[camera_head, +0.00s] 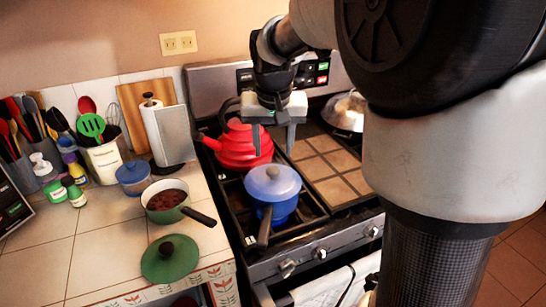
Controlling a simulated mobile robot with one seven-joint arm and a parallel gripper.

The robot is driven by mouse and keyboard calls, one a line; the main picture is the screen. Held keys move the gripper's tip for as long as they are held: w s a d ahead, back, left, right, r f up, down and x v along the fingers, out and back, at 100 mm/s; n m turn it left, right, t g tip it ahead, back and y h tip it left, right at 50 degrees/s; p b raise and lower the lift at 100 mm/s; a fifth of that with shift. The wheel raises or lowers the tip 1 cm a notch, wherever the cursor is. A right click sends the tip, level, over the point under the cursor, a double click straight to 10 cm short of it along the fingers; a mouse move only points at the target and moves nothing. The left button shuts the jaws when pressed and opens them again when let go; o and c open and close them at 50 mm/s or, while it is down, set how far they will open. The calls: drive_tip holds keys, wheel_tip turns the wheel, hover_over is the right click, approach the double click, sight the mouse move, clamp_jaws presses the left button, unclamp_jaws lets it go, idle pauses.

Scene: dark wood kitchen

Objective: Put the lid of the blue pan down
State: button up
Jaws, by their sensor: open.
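The blue pan (279,211) stands on the front left burner of the stove, its handle pointing toward the front edge. Its pale blue lid (272,180) with a round knob sits over the top of the pan; whether it is fully seated I cannot tell. My gripper (273,153) is open and points down, above and behind the lid in the picture, with its fingers in front of the red kettle. Nothing shows between the fingers except the kettle behind them.
The red kettle (238,147) stands on the burner behind the pan. A tiled griddle area (328,166) lies to the right. On the left counter are an open green pan (168,203), its green lid (170,258), a blue pot (133,178) and a paper towel holder (165,135).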

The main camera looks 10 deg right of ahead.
drive_tip(key=s+r+n+t, duration=0.1)
drive_tip(key=s+r, duration=0.2)
drive_tip(key=s, duration=0.4)
drive_tip(key=s+r, duration=0.4)
drive_tip(key=s, duration=0.4)
drive_tip(key=s+f+n+t, duration=0.1)
drive_tip(key=s+f, duration=0.2)
drive_tip(key=s, duration=0.6)
drive_tip(key=shift+d+f+y, duration=0.2)
drive_tip(key=shift+d+y, duration=0.1)
drive_tip(key=shift+s, duration=0.1)
wheel_tip(320, 180, up, 10)
drive_tip(key=p, duration=1)
